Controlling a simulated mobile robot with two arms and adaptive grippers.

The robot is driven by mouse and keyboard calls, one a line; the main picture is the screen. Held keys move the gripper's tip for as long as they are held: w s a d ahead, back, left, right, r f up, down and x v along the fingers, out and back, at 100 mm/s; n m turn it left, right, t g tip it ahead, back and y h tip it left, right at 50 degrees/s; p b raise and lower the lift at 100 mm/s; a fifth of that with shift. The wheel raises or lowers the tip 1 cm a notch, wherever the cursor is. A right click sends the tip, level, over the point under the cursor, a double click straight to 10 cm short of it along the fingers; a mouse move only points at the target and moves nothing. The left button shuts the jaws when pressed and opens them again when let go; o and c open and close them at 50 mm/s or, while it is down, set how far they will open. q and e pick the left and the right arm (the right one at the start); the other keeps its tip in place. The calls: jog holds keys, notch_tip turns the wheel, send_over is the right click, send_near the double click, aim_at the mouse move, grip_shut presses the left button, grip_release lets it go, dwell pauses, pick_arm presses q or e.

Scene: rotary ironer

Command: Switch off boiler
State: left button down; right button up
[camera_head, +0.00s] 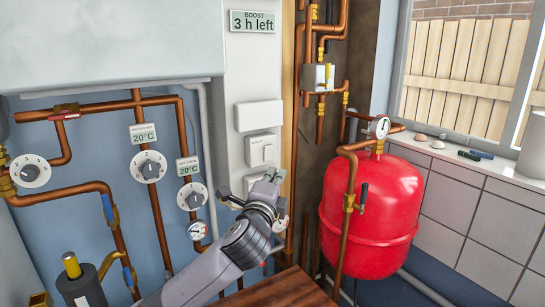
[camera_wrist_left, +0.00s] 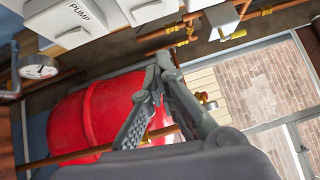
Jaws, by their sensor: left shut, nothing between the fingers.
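Two small white switch boxes hang on the pale panel in the head view: an upper one (camera_head: 262,151) and a lower one (camera_head: 253,183). Their labels are too small to read there. In the left wrist view one white box reads PUMP (camera_wrist_left: 86,20); its rocker is not clear. No box legibly marked boiler shows. A large white casing (camera_head: 110,40) hangs at the upper left. My left gripper (camera_head: 272,177) is shut and empty, in front of the lower box and partly covering it. Its fingers also show in the left wrist view (camera_wrist_left: 163,62). My right gripper is out of view.
A display reading BOOST 3 h left (camera_head: 253,22) is above a blank white box (camera_head: 258,115). Copper pipes (camera_head: 297,150) run right of the panel. A red tank (camera_head: 372,215) stands further right. Dials (camera_head: 149,166) and valves are on the left.

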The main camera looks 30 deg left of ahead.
pick_arm(q)
jog(key=p, duration=0.1)
send_near(273, 158)
jog(key=w+d+r, duration=0.3)
jog(key=w, duration=0.1)
jog(key=a, duration=0.1)
jog(key=w+a+p, duration=0.1)
jog(key=a, duration=0.1)
jog(key=shift+w+f, duration=0.1)
jog(key=shift+w, duration=0.05)
jog(key=shift+w+a, duration=0.1)
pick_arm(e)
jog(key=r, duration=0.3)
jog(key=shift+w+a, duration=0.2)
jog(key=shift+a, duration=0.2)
pick_arm(q)
jog(key=shift+p, duration=0.3)
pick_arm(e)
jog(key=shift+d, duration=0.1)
